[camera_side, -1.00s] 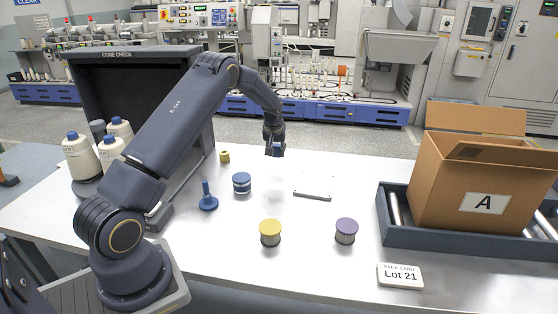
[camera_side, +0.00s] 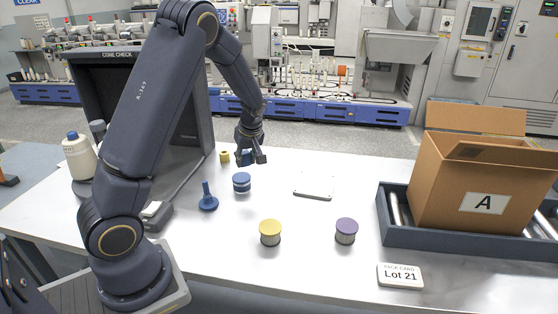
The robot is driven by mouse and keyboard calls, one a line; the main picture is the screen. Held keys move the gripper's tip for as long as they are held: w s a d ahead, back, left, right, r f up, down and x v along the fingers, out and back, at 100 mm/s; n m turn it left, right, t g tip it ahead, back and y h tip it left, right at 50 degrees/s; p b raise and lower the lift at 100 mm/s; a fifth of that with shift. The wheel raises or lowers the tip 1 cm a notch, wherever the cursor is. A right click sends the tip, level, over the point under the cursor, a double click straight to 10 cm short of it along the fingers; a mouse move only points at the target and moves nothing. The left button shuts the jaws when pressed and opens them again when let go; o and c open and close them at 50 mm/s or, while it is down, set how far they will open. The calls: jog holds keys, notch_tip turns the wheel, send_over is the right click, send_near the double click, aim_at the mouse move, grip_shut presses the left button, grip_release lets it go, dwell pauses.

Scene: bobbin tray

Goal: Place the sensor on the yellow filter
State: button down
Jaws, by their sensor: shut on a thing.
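The yellow filter (camera_side: 270,232) stands upright near the front middle of the table, with a yellow top and a grey body. My gripper (camera_side: 251,158) is above the back part of the table, behind and a little left of the yellow filter and well apart from it. It is shut on a small blue piece (camera_side: 246,158), which appears to be the sensor. The fingers hide part of this piece, so its full shape cannot be told. Nothing lies on top of the yellow filter.
A purple-topped filter (camera_side: 345,231) stands right of the yellow one. A blue-banded round piece (camera_side: 241,183), a blue stemmed piece (camera_side: 208,200) and a small yellow spool (camera_side: 225,156) stand left. A white plate (camera_side: 314,187) lies behind. A carton (camera_side: 455,185) stands in a roller tray at right.

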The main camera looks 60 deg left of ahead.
jog(key=s+d+r+n+g+h, duration=0.1)
jog(key=s+d+r+n+g, duration=0.15)
jog(key=s+d+n, duration=0.5)
jog(key=s+d+r+n+g+h, duration=0.15)
jog(key=s+d+r+n, duration=0.3)
jog(key=s+d, duration=0.6)
jog(key=m+y, duration=0.1)
jog(key=m, duration=0.1)
send_over(269, 226)
jog(key=d, duration=0.1)
jog(key=f, duration=0.9)
jog(key=shift+w+f, duration=0.35)
jog(key=shift+f, duration=0.05)
jog(key=shift+w+f, duration=0.15)
jog(key=shift+f, duration=1.5)
jog(key=shift+f, duration=0.15)
